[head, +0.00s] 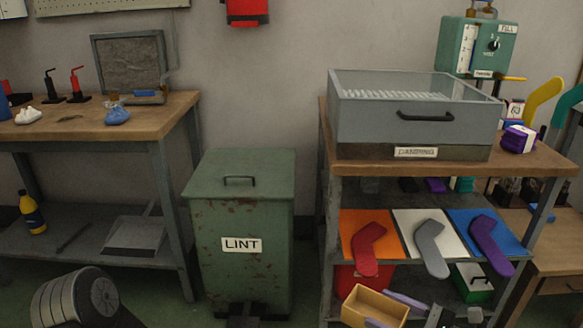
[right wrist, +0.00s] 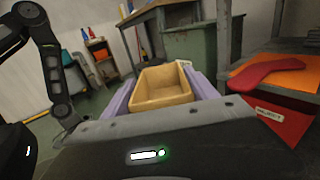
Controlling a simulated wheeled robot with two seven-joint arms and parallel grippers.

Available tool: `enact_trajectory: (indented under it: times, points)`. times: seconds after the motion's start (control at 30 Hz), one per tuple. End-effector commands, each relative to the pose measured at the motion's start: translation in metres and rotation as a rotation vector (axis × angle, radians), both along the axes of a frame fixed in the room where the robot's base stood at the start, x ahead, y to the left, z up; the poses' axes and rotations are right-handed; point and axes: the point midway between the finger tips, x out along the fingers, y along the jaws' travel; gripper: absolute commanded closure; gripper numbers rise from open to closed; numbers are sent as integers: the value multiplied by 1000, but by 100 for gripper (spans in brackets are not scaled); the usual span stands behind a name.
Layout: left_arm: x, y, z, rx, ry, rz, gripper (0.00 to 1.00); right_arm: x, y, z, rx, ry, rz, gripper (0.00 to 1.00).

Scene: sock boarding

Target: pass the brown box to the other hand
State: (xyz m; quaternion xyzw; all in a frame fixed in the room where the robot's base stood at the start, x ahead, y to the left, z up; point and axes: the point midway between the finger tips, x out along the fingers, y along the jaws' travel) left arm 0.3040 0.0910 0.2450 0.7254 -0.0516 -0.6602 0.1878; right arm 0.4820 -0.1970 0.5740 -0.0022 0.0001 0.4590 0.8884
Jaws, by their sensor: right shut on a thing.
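The brown box (head: 370,308) is a small open-topped tan tray at the bottom of the head view, in front of the shelf unit. My right gripper (head: 391,311) is shut on it, with a purple finger along each of two opposite sides. In the right wrist view the box (right wrist: 160,86) sits between the two purple fingers of the right gripper (right wrist: 158,92), open side showing and empty. The box is held in the air. My left gripper is not seen; a rounded grey part of my left arm shows at the lower left of the head view.
A shelf unit (head: 440,168) stands close behind the box, with a grey damping box (head: 415,130) on top and red, grey and purple sock shapes below. A green lint bin (head: 240,220) stands left of it. A workbench (head: 150,120) is at the left.

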Motion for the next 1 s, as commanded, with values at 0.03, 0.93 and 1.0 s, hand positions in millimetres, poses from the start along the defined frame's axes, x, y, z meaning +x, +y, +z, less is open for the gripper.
enact_trajectory:
  times: [0.03, 0.93, 1.0]
  points:
    - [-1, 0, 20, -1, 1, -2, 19, 0, 1, 17, 3, 3, -13, 72]
    - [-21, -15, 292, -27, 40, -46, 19, 4, -1, 241, 8, 5, -390, 72]
    - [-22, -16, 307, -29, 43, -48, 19, 3, -1, 251, 8, 4, -412, 72]
